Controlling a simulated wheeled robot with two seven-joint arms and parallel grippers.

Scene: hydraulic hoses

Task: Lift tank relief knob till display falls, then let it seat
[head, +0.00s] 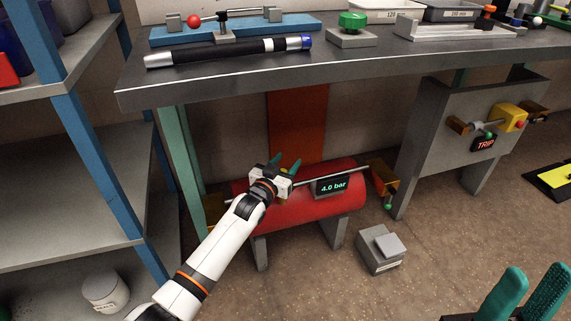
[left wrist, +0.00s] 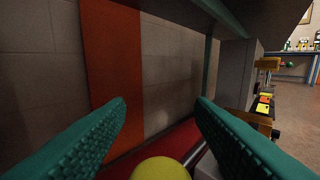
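The red tank (head: 300,212) stands on grey legs under the workbench, with a dark display (head: 332,187) reading 4.0 bar on its front. A round yellow knob (left wrist: 160,169) shows at the bottom of the left wrist view, just above the red tank. My left gripper (head: 286,162) is over the tank's top, left of the display. Its green fingers are spread, with the knob low between them and no contact visible. In the head view the knob is hidden by the gripper. My right gripper (head: 538,276) is open and empty at the lower right.
A metal rod (head: 350,171) runs along the tank's top to a brass-coloured bracket (head: 382,183). The workbench edge (head: 330,78) overhangs behind. A grey box (head: 380,249) sits on the floor in front. A cabinet (head: 440,150) with a TRIP display stands right.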

